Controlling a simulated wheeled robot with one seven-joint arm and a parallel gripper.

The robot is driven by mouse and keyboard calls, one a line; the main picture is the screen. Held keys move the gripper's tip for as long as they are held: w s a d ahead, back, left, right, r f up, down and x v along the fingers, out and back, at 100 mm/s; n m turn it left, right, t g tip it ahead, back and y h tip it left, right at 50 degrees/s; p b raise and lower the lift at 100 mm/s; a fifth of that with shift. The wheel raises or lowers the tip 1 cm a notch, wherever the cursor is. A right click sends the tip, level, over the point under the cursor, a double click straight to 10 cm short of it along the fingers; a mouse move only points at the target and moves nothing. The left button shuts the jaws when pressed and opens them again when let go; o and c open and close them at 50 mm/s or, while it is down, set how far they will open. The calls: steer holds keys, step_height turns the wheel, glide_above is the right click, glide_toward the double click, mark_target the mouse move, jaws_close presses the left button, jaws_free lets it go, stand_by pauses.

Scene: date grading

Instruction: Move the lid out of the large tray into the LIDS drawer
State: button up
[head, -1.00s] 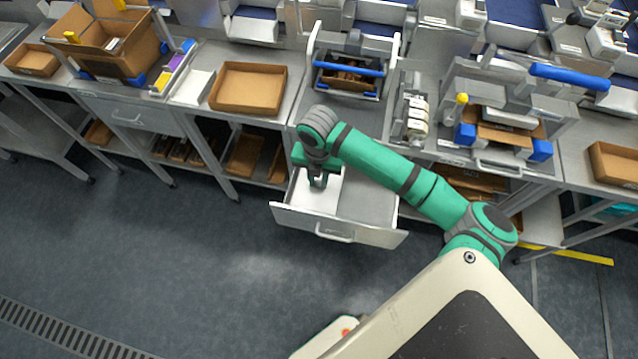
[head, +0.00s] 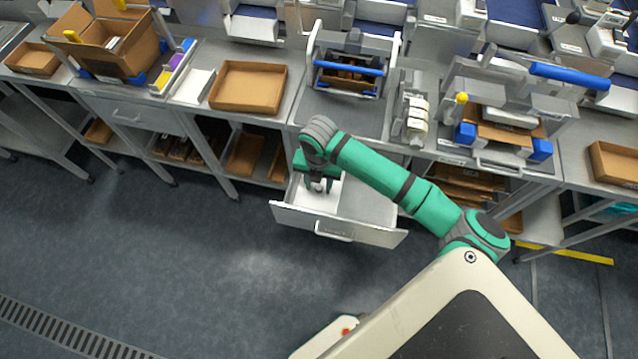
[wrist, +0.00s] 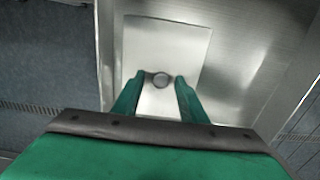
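The lid (wrist: 165,47) is a pale, flat, square plate with a small round knob (wrist: 160,79). It lies in the open drawer (head: 372,213), in its left part, and also shows in the head view (head: 317,201). My gripper (head: 319,188) points down into the drawer above the lid. In the wrist view my gripper (wrist: 159,78) has its fingers apart, one on each side of the knob, with gaps visible between. I cannot read a label on the drawer, and I cannot tell which container is the large tray.
A brown cardboard tray (head: 247,87) stands on the bench. A blue-handled press (head: 348,68) stands behind the drawer. The floor in front is clear.

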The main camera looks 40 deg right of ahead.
mark_target(318, 187)
steer(key=shift+r, duration=0.15)
step_height(318, 187, up, 12)
stand_by(0.4)
